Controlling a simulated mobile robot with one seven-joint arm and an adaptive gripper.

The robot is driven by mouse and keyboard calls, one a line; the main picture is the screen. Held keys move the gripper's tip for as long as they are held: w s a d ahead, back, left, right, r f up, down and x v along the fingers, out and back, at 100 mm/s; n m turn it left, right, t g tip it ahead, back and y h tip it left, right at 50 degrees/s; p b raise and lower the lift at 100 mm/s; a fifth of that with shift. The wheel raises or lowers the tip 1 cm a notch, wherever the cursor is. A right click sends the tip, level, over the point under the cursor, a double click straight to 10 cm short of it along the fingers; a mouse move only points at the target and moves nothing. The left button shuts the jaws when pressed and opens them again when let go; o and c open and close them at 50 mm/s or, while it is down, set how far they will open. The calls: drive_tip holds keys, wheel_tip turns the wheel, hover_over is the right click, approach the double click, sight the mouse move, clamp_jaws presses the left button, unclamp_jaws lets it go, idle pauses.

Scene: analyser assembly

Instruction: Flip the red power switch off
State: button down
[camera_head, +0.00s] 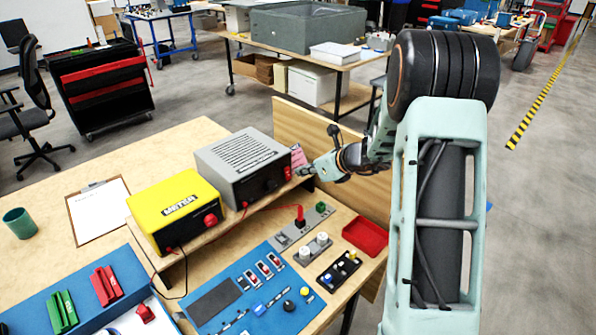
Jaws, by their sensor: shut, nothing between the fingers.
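A grey box (228,158) with a vented top and a dark front panel stands on the raised wooden shelf. A small red part, which looks like the power switch (287,173), shows at the right end of that front panel; its position is too small to tell. My gripper (302,171) is shut and empty, right at the front right of the box and close beside the red part. I cannot tell whether the fingertips touch it. My arm reaches in from the right.
A yellow meter (172,205) with a red knob stands left of the grey box. A wooden panel (305,128) rises behind my arm. Below the shelf are a blue control panel (240,325), a red tray (366,236) and a red plug with a cable (300,216). A clipboard (97,211) lies at left.

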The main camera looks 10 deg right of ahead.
drive_tip(key=s+d+r, duration=0.2)
drive_tip(key=s+r, duration=0.2)
drive_tip(key=r, duration=0.4)
drive_tip(key=shift+d+r, duration=0.15)
drive_tip(key=shift+d, duration=0.25)
